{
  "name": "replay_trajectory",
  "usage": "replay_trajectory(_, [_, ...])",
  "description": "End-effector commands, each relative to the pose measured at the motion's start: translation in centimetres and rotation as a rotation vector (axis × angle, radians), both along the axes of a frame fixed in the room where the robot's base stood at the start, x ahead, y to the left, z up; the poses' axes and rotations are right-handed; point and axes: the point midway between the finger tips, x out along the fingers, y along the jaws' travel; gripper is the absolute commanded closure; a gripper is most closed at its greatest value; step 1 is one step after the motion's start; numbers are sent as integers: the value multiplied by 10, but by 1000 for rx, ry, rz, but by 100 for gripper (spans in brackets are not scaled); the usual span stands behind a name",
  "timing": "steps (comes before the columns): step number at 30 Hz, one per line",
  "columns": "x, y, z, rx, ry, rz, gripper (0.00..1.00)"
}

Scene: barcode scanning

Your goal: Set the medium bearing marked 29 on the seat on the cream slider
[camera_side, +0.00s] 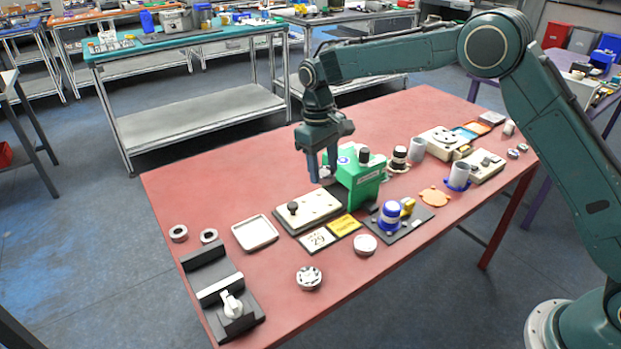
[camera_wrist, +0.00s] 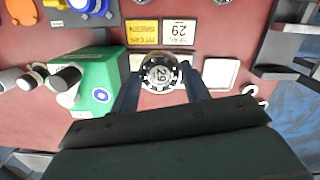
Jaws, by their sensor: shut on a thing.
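The bearing marked 29 (camera_wrist: 160,74) is held between the two fingers of my gripper (camera_wrist: 161,86), its marked face turned to the wrist camera. In the side view my gripper (camera_side: 322,178) points down above the far end of the cream slider (camera_side: 318,207), close beside the green housing (camera_side: 362,184). The fingers largely hide the bearing there. The slider has a black knob (camera_side: 292,208) at its near left end. In the wrist view the bearing covers most of the slider, so I cannot see the seat clearly or tell the exact gap.
A 29 card (camera_side: 318,240) and a yellow card (camera_side: 344,225) lie in front of the slider. A white tray (camera_side: 255,233) is to its left. A black fixture (camera_side: 222,290) stands at the front left. Other round parts (camera_side: 309,278) lie around the red table.

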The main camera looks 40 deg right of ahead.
Motion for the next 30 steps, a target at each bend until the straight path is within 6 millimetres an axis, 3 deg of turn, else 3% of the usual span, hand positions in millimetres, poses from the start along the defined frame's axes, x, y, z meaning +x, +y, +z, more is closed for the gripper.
replay_trajectory(30, [48,-20,-36,0,-1,906,80])
